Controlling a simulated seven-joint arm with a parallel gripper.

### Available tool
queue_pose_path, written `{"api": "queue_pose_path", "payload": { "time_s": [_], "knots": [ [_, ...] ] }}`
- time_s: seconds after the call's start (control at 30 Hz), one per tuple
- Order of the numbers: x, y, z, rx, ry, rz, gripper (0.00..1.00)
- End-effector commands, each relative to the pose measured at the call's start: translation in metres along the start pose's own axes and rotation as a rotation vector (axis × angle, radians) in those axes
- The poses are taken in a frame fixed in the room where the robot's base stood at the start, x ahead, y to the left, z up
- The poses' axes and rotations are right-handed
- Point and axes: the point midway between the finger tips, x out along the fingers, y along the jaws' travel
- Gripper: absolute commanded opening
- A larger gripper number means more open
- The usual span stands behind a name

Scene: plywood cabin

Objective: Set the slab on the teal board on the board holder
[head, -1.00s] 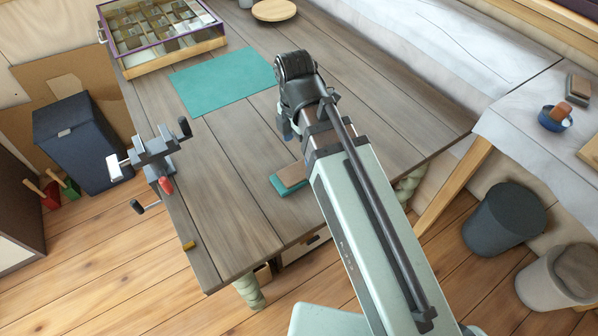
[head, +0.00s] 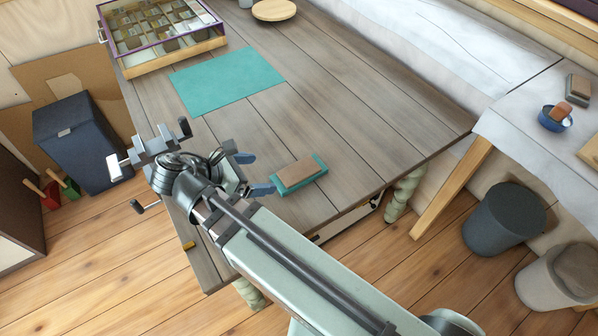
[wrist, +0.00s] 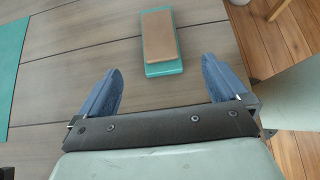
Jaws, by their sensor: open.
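A brown slab (head: 297,172) lies on a small teal board (head: 318,173) near the table's front edge. In the wrist view the slab (wrist: 158,38) covers most of the teal board (wrist: 165,69). My gripper (head: 254,174) is open and empty, just left of the board in the head view. In the wrist view my gripper (wrist: 162,65) has its blue fingers wide apart, with the board ahead and between their lines, touching neither. A grey clamp-like device, which looks like the board holder (head: 148,150), is fixed at the table's left edge, partly hidden by my arm.
A flat teal mat (head: 228,80) lies on the wooden table. A divided display case (head: 168,52) and a round wooden plate (head: 274,10) stand behind it. Another block (head: 578,86) and a blue bowl (head: 555,120) sit on the right-hand table. The main table's middle is clear.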

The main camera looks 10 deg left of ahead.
Motion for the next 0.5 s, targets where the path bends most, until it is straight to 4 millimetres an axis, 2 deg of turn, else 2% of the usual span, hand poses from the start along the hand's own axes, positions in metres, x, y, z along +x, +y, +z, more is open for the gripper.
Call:
{"api": "queue_pose_path", "payload": {
  "time_s": [0.17, 0.5],
  "knots": [
    [0.002, -0.001, -0.002, 0.005, -0.028, 0.014, 1.0],
    [0.058, -0.001, 0.0, 0.005, -0.027, 0.011, 1.0]
  ]
}}
